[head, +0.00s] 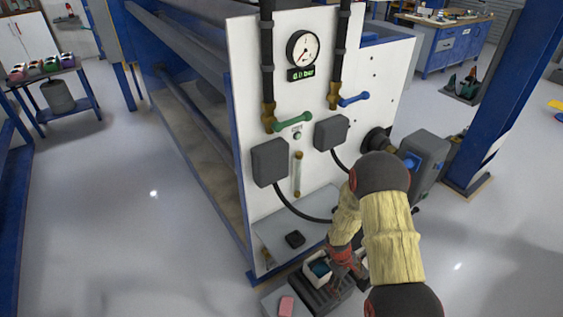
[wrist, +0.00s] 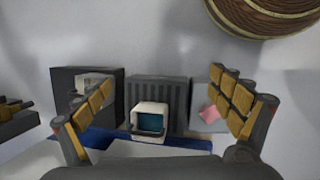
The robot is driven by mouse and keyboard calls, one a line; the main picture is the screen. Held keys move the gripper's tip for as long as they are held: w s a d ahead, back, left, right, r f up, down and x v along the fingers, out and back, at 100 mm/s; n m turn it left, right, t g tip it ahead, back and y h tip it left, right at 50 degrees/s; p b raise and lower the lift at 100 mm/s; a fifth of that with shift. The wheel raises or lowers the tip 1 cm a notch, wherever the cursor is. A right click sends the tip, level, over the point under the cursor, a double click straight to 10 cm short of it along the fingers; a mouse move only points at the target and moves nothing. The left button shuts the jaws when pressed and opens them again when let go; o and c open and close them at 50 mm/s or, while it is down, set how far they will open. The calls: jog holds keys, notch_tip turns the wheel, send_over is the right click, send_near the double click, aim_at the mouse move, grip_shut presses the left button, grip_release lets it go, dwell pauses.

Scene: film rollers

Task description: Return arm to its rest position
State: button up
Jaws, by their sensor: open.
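My gripper (wrist: 163,80) is open in the wrist view, with its two fingers spread wide and nothing between them. In the head view my gripper (head: 345,268) hangs low in front of the white machine panel (head: 335,70), and its fingertips are hard to make out. A small white container with a blue inside (head: 318,270) is beside it there. The same container (wrist: 151,120) shows between the fingers in the wrist view, apart from them.
A dark ribbed tray (wrist: 158,92) and a dark box (wrist: 75,90) lie below my gripper. The panel carries a gauge (head: 303,49), a green handle (head: 292,122) and a blue handle (head: 354,99). Open floor lies left.

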jog(key=s+a+r+m+t+y, duration=0.1)
jog(key=s+r, duration=0.6)
jog(key=r, duration=1)
jog(key=s+a+r+m+t+y+p, duration=0.1)
jog(key=s+a+r+m+t, duration=0.2)
jog(key=r, duration=1.5)
jog(key=s+a+r+m+t+y+p, duration=0.1)
jog(key=s+a+r+m+t, duration=0.1)
jog(key=s+r, duration=1)
notch_tip(320, 180, up, 6)
jog(key=shift+a+r+m+t, duration=0.15)
jog(key=shift+a+m+t, duration=0.2)
jog(key=shift+m, duration=0.35)
jog(key=shift+s, duration=0.15)
